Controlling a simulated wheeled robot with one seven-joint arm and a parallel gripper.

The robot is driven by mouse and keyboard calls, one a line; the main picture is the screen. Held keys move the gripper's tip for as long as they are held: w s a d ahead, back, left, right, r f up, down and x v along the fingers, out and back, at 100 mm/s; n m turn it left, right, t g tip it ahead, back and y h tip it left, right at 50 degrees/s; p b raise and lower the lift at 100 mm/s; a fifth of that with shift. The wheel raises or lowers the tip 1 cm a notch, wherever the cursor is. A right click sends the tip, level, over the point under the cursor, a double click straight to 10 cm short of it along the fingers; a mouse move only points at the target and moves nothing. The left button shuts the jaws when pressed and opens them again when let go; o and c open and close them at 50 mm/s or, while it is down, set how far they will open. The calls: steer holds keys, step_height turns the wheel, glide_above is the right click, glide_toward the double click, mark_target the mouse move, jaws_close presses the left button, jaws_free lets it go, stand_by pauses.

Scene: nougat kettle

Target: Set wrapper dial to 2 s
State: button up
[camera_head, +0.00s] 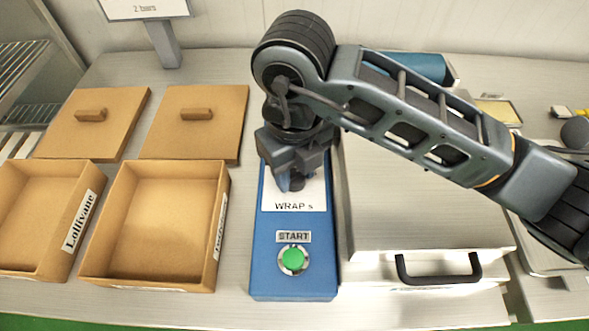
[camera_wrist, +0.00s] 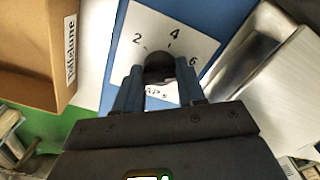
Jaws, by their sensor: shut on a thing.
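The wrapper dial (camera_wrist: 159,66) is a dark round knob on a white plate (camera_wrist: 190,37) marked 2, 4 and 6, seen in the wrist view. My gripper (camera_wrist: 159,88) is shut on the dial, one finger on each side. The fingers cover part of the dial, and I cannot tell where its pointer stands. In the head view, my gripper (camera_head: 293,181) is over the upper part of the blue wrapper panel (camera_head: 262,270) and hides the dial. Below it are the "WRAP s" label (camera_head: 294,206) and a green START button (camera_head: 293,259).
Two open cardboard boxes (camera_head: 218,215) stand left of the panel, with two lids (camera_head: 225,104) behind them. A pale metal unit with a black handle (camera_head: 439,278) stands close on the right. A sign reading "2 bars" (camera_head: 145,8) is at the back left.

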mark_target(294, 172)
steer(key=n+b, duration=0.4)
steer(key=b, duration=0.1)
steer(key=n+b, duration=0.1)
steer(key=b, duration=0.2)
steer(key=shift+d+f+n, duration=0.1)
steer(key=shift+f+n, duration=0.25)
steer(key=shift+n, duration=0.05)
steer(key=n+b, duration=0.6)
steer(key=b, duration=0.3)
steer(key=n+b, duration=0.5)
steer(key=shift+r+n, duration=0.15)
steer(key=shift+n, duration=0.15)
steer(key=n+b, duration=0.1)
steer(key=n, duration=0.1)
steer(key=n+b, duration=0.2)
steer(key=n, duration=0.1)
steer(key=shift+r+n, duration=0.2)
steer(key=shift+n, duration=0.1)
steer(key=o, duration=1.1)
steer(key=shift+c, duration=0.2)
steer(key=shift+r+p, duration=0.5)
steer(key=shift+r, duration=3.4)
